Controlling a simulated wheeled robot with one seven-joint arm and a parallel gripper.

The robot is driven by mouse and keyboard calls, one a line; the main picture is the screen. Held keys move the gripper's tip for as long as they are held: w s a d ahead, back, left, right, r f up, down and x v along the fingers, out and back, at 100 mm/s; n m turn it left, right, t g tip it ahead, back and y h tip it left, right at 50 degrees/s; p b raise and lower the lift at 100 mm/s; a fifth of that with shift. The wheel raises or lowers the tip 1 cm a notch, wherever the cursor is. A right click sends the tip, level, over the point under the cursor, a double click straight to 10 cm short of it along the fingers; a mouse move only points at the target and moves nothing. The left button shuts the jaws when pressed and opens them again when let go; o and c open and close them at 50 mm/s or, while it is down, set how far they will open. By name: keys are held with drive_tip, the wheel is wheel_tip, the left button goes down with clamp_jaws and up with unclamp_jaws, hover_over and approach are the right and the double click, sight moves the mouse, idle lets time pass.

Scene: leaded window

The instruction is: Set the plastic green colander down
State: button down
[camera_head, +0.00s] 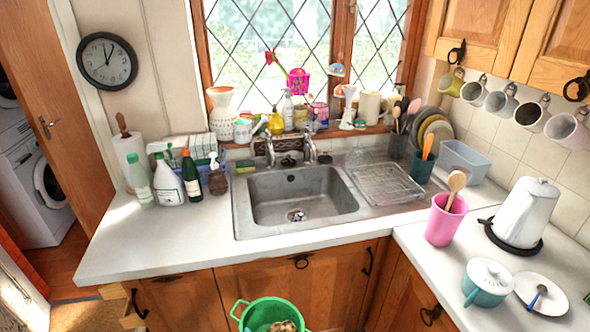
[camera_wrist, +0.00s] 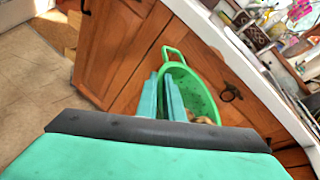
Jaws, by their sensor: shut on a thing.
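The green plastic colander (camera_head: 262,312) is at the bottom edge of the head view, in front of the wooden cabinet doors and below the worktop level. Its lower part is cut off there. Something brownish lies inside it (camera_head: 284,326). In the wrist view the colander (camera_wrist: 196,88) is tilted in the picture, with its loop handle at the top. My gripper (camera_wrist: 162,88) has its two teal fingers at the colander's near rim and is shut on it. The exact contact is partly hidden. My gripper does not show in the head view.
The white worktop (camera_head: 160,238) has a clear stretch left of and in front of the sink (camera_head: 300,197). Bottles (camera_head: 168,180) stand at its back left. On the right are a pink utensil cup (camera_head: 445,222), a teal pot (camera_head: 486,283) and a white kettle (camera_head: 524,212).

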drive_tip(key=d+f+m+h, duration=0.2)
drive_tip(key=d+f, duration=0.4)
drive_tip(key=f, duration=0.4)
drive_tip(key=w+d+f+m+t+h, duration=0.1)
drive_tip(key=d+f+m+h, duration=0.2)
drive_tip(key=d+f, duration=0.3)
wheel_tip(320, 180, down, 4)
drive_tip(key=shift+w+d+f+h, duration=0.2)
drive_tip(key=shift+d+h, duration=0.15)
drive_tip(key=shift+h, duration=0.25)
drive_tip(key=shift+d, duration=0.1)
idle(0.3)
